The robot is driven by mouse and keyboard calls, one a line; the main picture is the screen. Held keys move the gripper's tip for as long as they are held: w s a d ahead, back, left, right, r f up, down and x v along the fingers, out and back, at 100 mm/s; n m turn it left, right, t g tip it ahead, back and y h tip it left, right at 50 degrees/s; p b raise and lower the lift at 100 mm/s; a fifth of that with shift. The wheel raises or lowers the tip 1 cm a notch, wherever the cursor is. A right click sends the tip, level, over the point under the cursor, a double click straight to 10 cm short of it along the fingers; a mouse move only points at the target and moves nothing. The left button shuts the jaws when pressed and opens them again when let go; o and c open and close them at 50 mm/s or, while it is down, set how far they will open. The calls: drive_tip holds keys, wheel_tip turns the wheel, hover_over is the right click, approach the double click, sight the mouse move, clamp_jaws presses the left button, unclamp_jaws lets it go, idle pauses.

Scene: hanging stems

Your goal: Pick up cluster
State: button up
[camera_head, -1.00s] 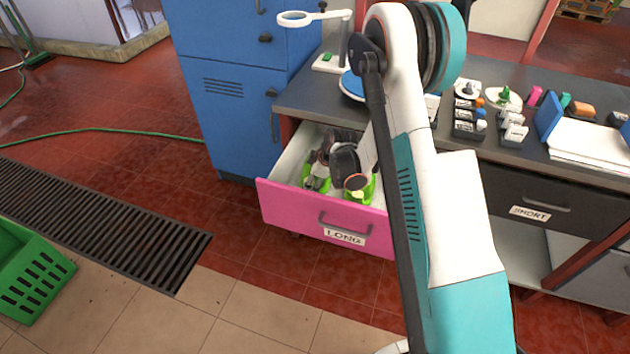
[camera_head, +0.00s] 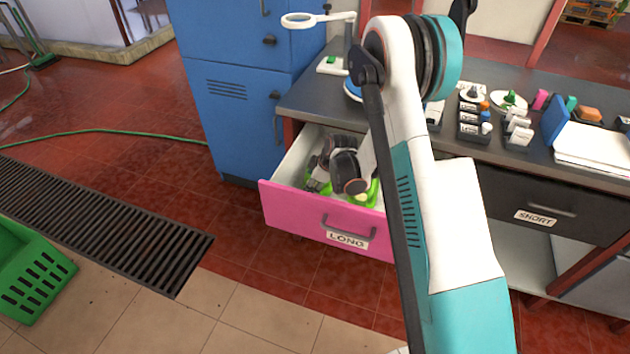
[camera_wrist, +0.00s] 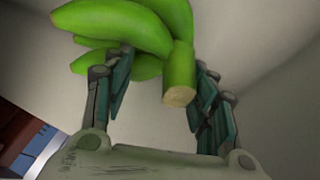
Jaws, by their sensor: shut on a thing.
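The cluster (camera_wrist: 112,25) is a bunch of green bananas with a thick stem ending in a pale cut face. In the wrist view it fills the top, its stem between the two fingers of my gripper (camera_wrist: 165,66). My gripper is shut on the cluster. In the head view my gripper (camera_head: 318,180) is down inside the open pink drawer (camera_head: 300,212), labelled LONG. Green shows beside the gripper, and another yellow-green patch (camera_head: 368,196) lies to its right, partly hidden by my wrist. I cannot tell whether the held cluster touches the drawer floor.
The drawer's pale walls surround my gripper closely. The workbench (camera_head: 470,148) above holds a ring lamp (camera_head: 300,20), small labelled blocks and papers. A closed drawer labelled SHORT (camera_head: 535,205) is at right. A blue cabinet (camera_head: 225,100) stands left; a green crate (camera_head: 35,275) is on the floor.

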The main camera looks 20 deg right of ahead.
wheel_tip(320, 180, up, 10)
drive_tip(key=p, duration=0.4)
drive_tip(key=shift+r, duration=0.25)
wheel_tip(320, 180, up, 11)
drive_tip(key=p, duration=0.6)
clamp_jaws()
drive_tip(key=shift+r+p, duration=0.3)
drive_tip(key=shift+r, duration=0.25)
